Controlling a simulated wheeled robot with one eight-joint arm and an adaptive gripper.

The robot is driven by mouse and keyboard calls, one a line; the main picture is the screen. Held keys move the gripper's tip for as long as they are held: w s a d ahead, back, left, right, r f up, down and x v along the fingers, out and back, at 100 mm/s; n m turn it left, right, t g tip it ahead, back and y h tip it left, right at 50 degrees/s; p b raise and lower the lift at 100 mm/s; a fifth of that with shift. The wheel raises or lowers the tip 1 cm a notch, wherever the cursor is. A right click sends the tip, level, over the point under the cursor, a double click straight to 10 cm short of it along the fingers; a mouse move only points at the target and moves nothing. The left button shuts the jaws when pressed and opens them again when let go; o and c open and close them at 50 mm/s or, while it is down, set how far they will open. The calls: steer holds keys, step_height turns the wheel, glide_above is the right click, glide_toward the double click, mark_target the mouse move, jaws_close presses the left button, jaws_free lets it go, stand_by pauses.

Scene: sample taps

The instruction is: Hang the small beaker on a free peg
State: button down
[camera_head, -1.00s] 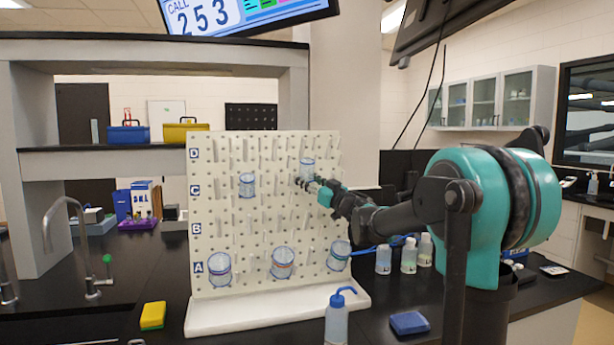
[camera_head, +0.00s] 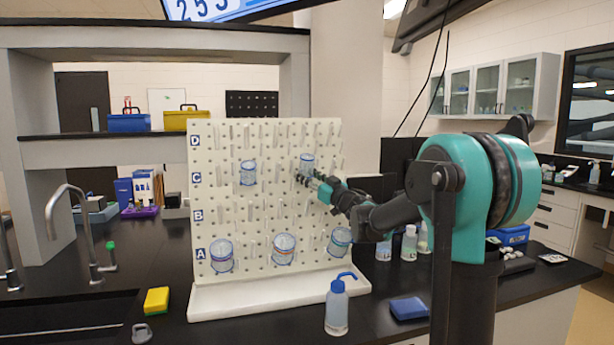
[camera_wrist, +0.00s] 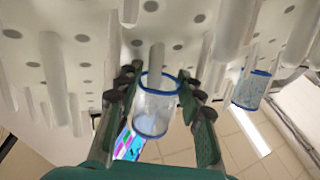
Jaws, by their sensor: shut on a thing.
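The small clear beaker with blue rims (camera_head: 307,161) is up by the white pegboard (camera_head: 330,225), at the upper right near row C. My gripper (camera_head: 305,177) is shut on it; in the wrist view the two fingers (camera_wrist: 160,88) clasp the small beaker (camera_wrist: 155,112) from both sides. The wrist view is upside down, with the ceiling at the bottom. A white peg (camera_wrist: 157,55) shows close to the beaker's mouth. I cannot tell whether the peg is inside it. Other pegs around it are bare.
A similar beaker (camera_head: 247,172) hangs in row C to the left; larger beakers (camera_head: 221,255), (camera_head: 284,248) and (camera_head: 340,241) hang in row A.

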steer(key=shift+f, duration=0.1)
steer(key=c, duration=0.9)
jaws_free()
